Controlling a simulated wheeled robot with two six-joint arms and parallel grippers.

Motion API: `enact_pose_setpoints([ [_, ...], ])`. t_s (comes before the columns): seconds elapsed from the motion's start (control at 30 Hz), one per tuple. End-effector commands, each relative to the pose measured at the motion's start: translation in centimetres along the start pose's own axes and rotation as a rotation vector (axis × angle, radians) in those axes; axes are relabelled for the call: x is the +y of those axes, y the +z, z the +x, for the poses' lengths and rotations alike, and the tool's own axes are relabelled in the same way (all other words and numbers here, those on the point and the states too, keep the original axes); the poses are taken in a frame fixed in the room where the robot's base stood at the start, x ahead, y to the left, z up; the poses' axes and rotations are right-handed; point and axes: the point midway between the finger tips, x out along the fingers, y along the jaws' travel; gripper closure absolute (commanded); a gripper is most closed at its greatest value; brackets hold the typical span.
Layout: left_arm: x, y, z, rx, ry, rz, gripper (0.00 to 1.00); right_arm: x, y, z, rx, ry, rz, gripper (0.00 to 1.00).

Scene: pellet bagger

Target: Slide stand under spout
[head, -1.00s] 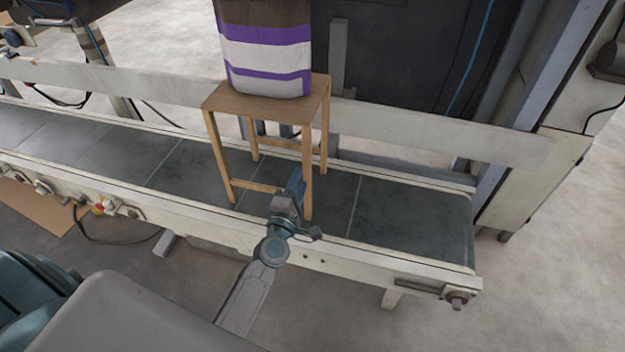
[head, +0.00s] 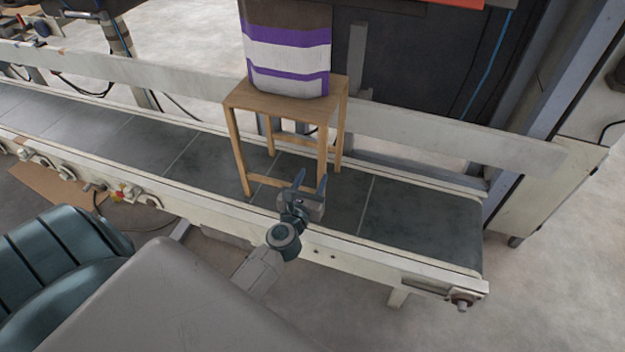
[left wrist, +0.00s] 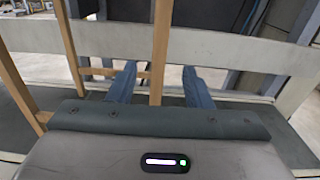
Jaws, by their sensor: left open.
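The wooden stand (head: 285,102) stands upright on the conveyor belt with a brown, white and purple bag (head: 288,50) on its top. My left gripper (head: 310,182) is open at the stand's front right leg, above the belt's near edge. In the left wrist view, the stand's leg (left wrist: 161,45) rises between the two open fingers (left wrist: 158,84), nearer the left finger. I cannot tell whether a finger touches it. The spout is not clearly seen. My right gripper is not in view.
The conveyor belt (head: 415,222) runs from left to lower right, with bare belt to the right of the stand. A pale guard rail (head: 420,134) runs behind the stand. A dark machine panel (head: 400,65) and grey post stand behind that. An orange-red part (head: 455,3) shows at the top.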

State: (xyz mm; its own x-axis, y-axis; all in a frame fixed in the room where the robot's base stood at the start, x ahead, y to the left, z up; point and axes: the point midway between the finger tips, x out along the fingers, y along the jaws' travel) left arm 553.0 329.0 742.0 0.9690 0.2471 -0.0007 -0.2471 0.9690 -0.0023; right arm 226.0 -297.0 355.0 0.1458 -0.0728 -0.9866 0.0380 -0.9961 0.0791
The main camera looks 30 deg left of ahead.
Motion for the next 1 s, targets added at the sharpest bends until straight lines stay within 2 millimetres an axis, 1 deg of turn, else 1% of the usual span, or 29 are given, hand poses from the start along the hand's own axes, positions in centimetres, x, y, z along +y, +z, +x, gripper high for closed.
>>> enact_pose_setpoints([
  [0.07,0.0,0.1,0.4,-0.001,0.000,0.001,0.55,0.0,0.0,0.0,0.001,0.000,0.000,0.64],
  [0.17,0.0,0.1,1.4,-0.002,0.000,0.001,0.55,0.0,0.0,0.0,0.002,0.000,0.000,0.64],
  [0.27,0.0,0.2,3.0,-0.002,0.000,0.001,0.55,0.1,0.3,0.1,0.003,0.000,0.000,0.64],
  [0.47,0.0,0.1,6.8,-0.002,0.001,0.002,0.55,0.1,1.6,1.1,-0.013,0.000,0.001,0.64],
  [0.6,0.0,0.1,8.9,-0.001,0.000,0.003,0.55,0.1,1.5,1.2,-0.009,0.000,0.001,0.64],
  [0.8,0.0,0.1,10.5,-0.001,-0.001,0.002,0.55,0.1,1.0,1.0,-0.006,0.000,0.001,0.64],
  [1.0,0.0,0.0,10.8,0.000,-0.001,0.002,0.55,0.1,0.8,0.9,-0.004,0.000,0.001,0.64],
])
